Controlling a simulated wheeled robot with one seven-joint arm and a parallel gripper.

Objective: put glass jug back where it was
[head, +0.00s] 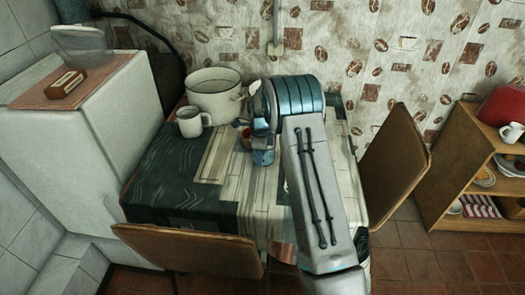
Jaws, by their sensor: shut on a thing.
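My arm reaches over the table and bends down at its far end. My gripper (262,156) shows only in part, low beside the arm, over the middle of the table. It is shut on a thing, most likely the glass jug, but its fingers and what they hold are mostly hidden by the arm. I cannot make out the jug's outline, or whether it touches the table. A white enamel mug (192,122) and a large white enamel pot (214,94) stand to the left of the gripper. A small red thing (246,134) shows close beside the gripper.
The table (165,185) has bare cloth at its front left. Brown chairs stand at the front (190,250) and right (395,160). A white fridge (100,130) at left bears a translucent container (78,38) and a brown box (66,84). A wooden shelf (450,150) stands at right.

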